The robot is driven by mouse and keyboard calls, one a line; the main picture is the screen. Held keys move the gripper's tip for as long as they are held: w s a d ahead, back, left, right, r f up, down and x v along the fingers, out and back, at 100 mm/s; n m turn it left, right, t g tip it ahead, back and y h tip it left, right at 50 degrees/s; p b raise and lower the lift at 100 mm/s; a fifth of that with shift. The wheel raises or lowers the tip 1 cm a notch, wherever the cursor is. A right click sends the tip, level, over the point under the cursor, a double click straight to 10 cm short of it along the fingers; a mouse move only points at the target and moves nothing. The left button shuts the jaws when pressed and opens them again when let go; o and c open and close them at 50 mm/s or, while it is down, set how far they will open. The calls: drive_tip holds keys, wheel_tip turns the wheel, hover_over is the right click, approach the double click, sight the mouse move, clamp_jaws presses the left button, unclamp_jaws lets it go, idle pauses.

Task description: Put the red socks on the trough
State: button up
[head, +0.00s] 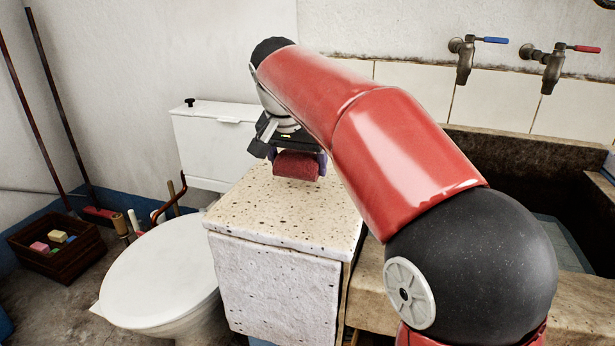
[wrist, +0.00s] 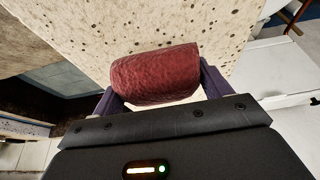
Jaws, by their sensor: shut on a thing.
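The red socks (head: 297,165) are a rolled dark red bundle. They also show in the wrist view (wrist: 155,73), between the two purple fingers. My gripper (head: 298,163) is shut on the socks over the far part of a speckled pale stone top (head: 275,212). I cannot tell whether the socks touch that top. The stone trough (head: 525,150) is at the right, a dark basin partly hidden behind my arm; its pale front ledge (head: 580,305) shows below. A dark basin with a bluish bottom (wrist: 65,70) is at the left in the wrist view.
A white toilet (head: 165,265) with its cistern (head: 207,140) stands left of the speckled top. A dark crate (head: 55,250) with coloured blocks is on the floor at far left. Two taps (head: 465,58) (head: 553,68), blue-handled and red-handled, project from the wall. The speckled top's front is clear.

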drive_tip(key=shift+f+b, duration=0.7)
drive_tip(key=shift+f, duration=0.7)
drive_tip(key=o, duration=1.1)
drive_tip(key=shift+r, duration=0.1)
drive_tip(key=shift+a+r+p, duration=0.1)
drive_tip(key=shift+r+p, duration=0.2)
drive_tip(key=shift+r, duration=0.25)
drive_tip(key=p+v, duration=0.2)
drive_tip(key=v, duration=0.9)
drive_tip(key=shift+r, duration=0.15)
drive_tip(key=shift+s, duration=0.1)
